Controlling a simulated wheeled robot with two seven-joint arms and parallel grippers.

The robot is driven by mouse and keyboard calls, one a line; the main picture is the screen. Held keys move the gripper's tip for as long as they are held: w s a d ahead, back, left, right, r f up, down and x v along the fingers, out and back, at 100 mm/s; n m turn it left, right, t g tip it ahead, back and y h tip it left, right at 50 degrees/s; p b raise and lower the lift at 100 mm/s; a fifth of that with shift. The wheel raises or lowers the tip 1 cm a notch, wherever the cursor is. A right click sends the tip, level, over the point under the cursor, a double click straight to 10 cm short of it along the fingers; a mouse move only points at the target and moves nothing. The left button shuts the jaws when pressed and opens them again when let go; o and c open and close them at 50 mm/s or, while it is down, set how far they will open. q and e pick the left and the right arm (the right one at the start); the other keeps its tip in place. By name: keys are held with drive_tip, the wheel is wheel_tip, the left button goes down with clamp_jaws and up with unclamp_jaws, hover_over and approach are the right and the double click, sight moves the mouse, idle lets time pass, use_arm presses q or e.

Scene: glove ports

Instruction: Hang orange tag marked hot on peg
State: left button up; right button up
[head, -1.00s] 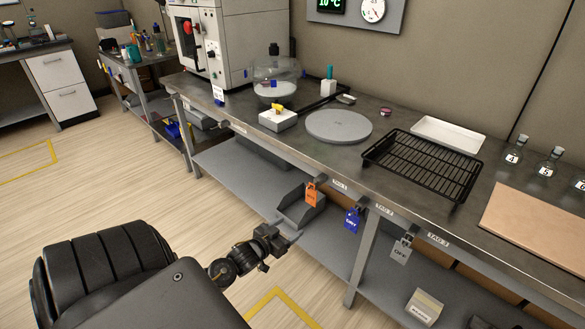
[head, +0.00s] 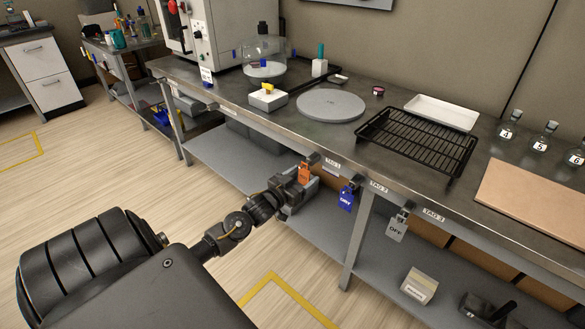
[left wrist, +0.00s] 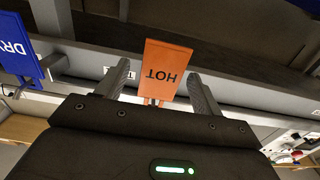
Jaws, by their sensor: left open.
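The orange tag marked HOT (head: 304,173) hangs at the bench's front edge by the label TAG 1. In the left wrist view the tag (left wrist: 165,70) appears upside down, between the two fingers. My left gripper (head: 300,180) is open around the tag, with a gap on each side of it (left wrist: 158,88). The blue DRY tag (head: 346,198) hangs to the right by TAG 2, and the grey OFF tag (head: 397,229) by TAG 3. The tag's hanging point is partly hidden by its holder. My right gripper is not in view.
The bench top holds a black wire rack (head: 417,140), a round grey plate (head: 330,106), a white tray (head: 441,112) and a glass vessel (head: 264,55). A lower shelf (head: 225,160) runs under the bench. A bench leg (head: 358,245) stands right of the gripper.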

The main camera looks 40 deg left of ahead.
use_arm(q)
drive_tip(key=shift+w, duration=1.4)
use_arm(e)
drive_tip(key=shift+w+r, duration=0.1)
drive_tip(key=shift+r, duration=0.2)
use_arm(q)
drive_tip(key=c, duration=1)
drive_tip(key=shift+c, duration=0.2)
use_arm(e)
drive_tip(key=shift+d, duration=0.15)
use_arm(q)
drive_tip(key=shift+r, duration=0.1)
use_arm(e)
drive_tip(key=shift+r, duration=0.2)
use_arm(q)
drive_tip(key=shift+r+p, duration=0.15)
drive_tip(key=shift+p, duration=0.3)
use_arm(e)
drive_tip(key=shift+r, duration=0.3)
use_arm(q)
drive_tip(key=shift+s, duration=0.2)
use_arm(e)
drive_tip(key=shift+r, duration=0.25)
use_arm(q)
drive_tip(key=shift+s+p, duration=0.6)
drive_tip(key=shift+s, duration=0.05)
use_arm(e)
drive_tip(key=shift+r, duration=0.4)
